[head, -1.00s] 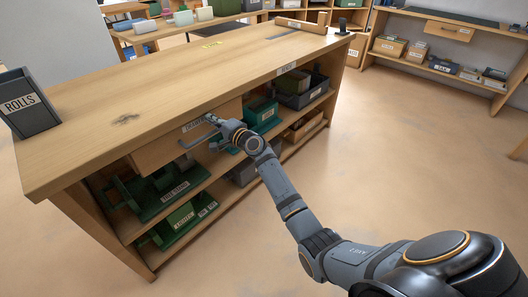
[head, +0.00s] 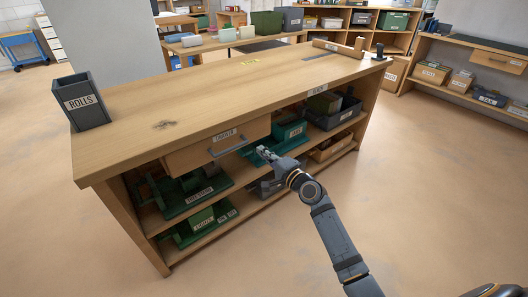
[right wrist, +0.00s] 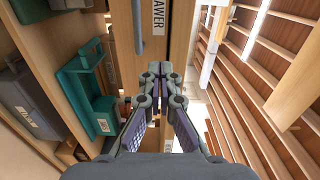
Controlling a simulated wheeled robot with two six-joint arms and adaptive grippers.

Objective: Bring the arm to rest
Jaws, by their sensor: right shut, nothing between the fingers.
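My right arm (head: 335,238) comes in from the lower right of the head view. Its gripper (head: 264,152) is shut and empty, in front of the wooden workbench. It is just right of the drawer (head: 195,152) and its grey handle (head: 228,149), apart from the handle. In the right wrist view the shut fingers (right wrist: 153,75) meet in the middle, and the drawer handle (right wrist: 138,28) stands beyond them. My left gripper is not in view.
The workbench (head: 235,95) carries a dark ROLLS bin (head: 82,103) at its left end. Its shelves hold green trays (head: 200,193) and a dark crate (head: 335,112). Shelving (head: 470,70) lines the back right. The floor (head: 430,190) right of the bench is clear.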

